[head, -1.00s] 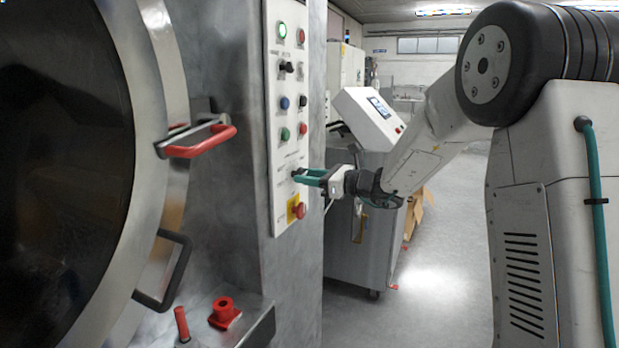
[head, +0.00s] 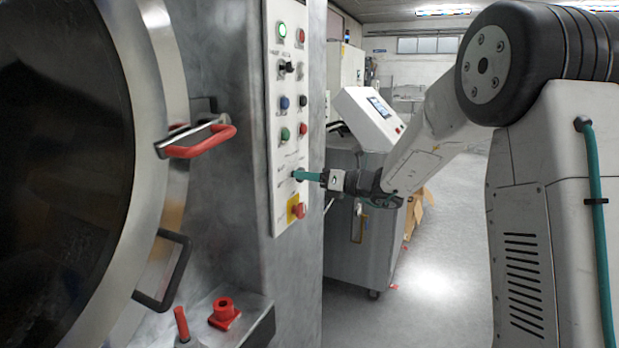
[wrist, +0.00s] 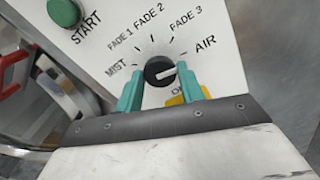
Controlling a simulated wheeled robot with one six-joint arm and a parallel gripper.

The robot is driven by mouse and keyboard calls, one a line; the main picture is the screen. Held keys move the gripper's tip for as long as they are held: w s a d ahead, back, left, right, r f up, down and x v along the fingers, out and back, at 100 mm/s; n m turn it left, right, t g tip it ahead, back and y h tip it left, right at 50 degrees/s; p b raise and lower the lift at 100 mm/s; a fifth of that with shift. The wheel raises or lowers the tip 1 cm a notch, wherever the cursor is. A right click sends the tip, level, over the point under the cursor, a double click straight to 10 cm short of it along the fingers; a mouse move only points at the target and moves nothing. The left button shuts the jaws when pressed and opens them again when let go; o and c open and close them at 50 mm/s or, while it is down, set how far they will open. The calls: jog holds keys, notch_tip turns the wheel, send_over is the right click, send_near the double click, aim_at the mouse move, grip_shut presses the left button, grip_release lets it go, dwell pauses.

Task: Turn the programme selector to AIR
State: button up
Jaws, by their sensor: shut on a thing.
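The programme selector (wrist: 160,71) is a round black knob with a white pointer line, in the middle of the wrist view. Its pointer is toward the right and slightly up, a little below the direction of the AIR label (wrist: 205,43). Labels MIST, FADE 1, FADE 2 and FADE 3 fan around its left and top. A label below it is partly hidden by a finger. My gripper (head: 296,175) has its teal fingers on either side of the knob, shut on it. In the head view the fingertips meet the lower part of the white control panel (head: 283,215) and hide the knob.
A red emergency button (head: 298,210) on a yellow plate sits just below my gripper. Green START (wrist: 64,13) and other buttons are above. The washer door with its red handle (head: 200,145) is left. Open floor (head: 430,280) lies right.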

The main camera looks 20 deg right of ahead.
jog(key=shift+f, duration=0.15)
jog(key=o, duration=1)
jog(key=shift+c, duration=0.2)
jog(key=v, duration=0.8)
